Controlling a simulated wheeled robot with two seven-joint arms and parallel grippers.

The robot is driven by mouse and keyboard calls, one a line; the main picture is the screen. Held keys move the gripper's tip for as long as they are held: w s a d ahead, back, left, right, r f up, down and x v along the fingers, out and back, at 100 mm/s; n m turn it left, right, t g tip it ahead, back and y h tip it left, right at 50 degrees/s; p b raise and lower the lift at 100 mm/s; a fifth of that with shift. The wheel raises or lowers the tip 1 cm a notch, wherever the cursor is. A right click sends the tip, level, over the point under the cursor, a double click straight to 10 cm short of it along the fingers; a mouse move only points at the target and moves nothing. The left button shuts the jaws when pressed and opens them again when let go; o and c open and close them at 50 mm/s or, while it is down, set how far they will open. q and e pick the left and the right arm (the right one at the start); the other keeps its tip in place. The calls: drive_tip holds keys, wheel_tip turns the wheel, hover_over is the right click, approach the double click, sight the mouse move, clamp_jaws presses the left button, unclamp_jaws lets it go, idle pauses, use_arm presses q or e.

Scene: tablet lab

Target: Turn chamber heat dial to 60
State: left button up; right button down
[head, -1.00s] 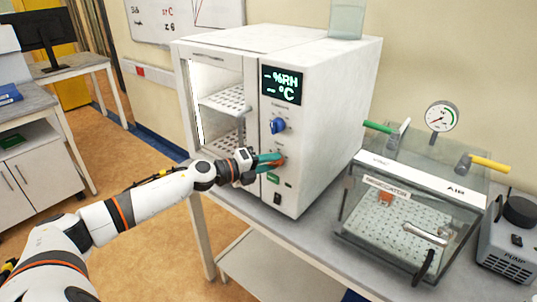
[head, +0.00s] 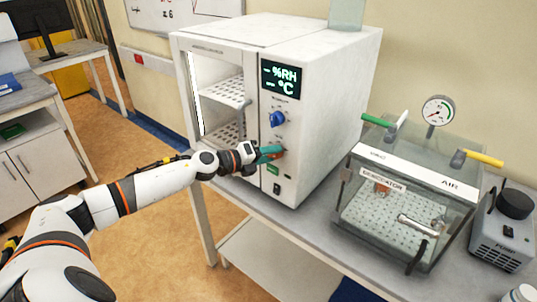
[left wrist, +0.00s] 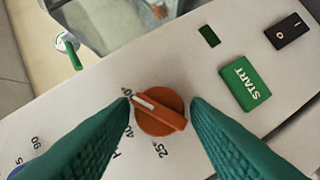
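The orange heat dial (left wrist: 160,113) is on the white front panel of the chamber (head: 330,100). Its white pointer mark is turned toward a label partly hidden by a fingertip, past the 40 and away from the 25. My left gripper (left wrist: 163,101) has its teal fingers on either side of the dial, with a small gap visible at the right finger. In the head view my left gripper (head: 270,154) is at the lower dial and hides most of it. My right gripper is not in view.
A blue dial (head: 277,119) sits above, under the display (head: 282,81). The green START button (left wrist: 245,85) and black power switch (left wrist: 287,32) are beside the orange dial. A desiccator (head: 405,200) and a pump (head: 505,235) stand right of the chamber.

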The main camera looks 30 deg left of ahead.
use_arm(q)
drive_tip(key=shift+o, duration=0.9)
drive_tip(key=b+v, duration=0.2)
drive_tip(key=v, duration=1)
drive_tip(key=shift+b, duration=0.35)
